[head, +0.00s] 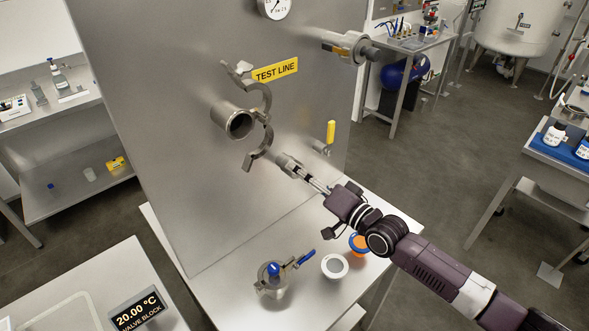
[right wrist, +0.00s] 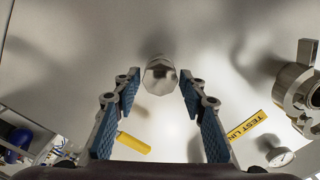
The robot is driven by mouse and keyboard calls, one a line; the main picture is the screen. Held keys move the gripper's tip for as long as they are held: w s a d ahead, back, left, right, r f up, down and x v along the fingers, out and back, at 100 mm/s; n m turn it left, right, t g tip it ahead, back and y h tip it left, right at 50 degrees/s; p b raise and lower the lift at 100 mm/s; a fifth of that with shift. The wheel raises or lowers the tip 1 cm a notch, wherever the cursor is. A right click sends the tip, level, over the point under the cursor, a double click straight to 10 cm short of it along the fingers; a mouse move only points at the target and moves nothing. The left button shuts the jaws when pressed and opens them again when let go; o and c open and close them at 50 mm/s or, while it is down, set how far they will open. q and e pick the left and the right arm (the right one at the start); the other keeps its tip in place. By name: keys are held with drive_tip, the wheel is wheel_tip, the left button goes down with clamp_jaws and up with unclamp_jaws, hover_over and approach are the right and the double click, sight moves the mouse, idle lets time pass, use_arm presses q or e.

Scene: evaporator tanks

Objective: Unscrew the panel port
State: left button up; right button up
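A shiny metal hex-shaped cap (right wrist: 160,75), which appears to be the panel port, sticks out of the steel panel (head: 170,60). In the head view the port (head: 287,162) is right of and below the open clamp, partly hidden by my gripper. My right gripper (head: 304,174) points at it from the lower right. In the right wrist view the right gripper (right wrist: 160,82) is open, with blue-padded fingers on either side of the cap. Gaps show between cap and pads; I cannot tell how deep the cap is between them. My left gripper is not in view.
An open clamp (head: 262,102) hangs around a pipe stub (head: 238,123) beside the port. A yellow-handled valve (head: 331,132) is close on the right. Below, the bench (head: 215,290) carries a clamp fitting (head: 272,279), a white ring-shaped part (head: 335,265) and an orange-rimmed part (head: 358,243).

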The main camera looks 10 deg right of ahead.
drive_tip(key=m+b, duration=0.1)
drive_tip(key=m, duration=0.9)
drive_tip(key=shift+b, duration=0.3)
drive_tip(key=c, duration=1)
drive_tip(key=n, duration=0.3)
drive_tip(key=shift+b, duration=0.35)
clamp_jaws()
drive_tip(key=shift+n, duration=0.9)
drive_tip(key=n, duration=0.5)
drive_tip(key=shift+r, duration=0.1)
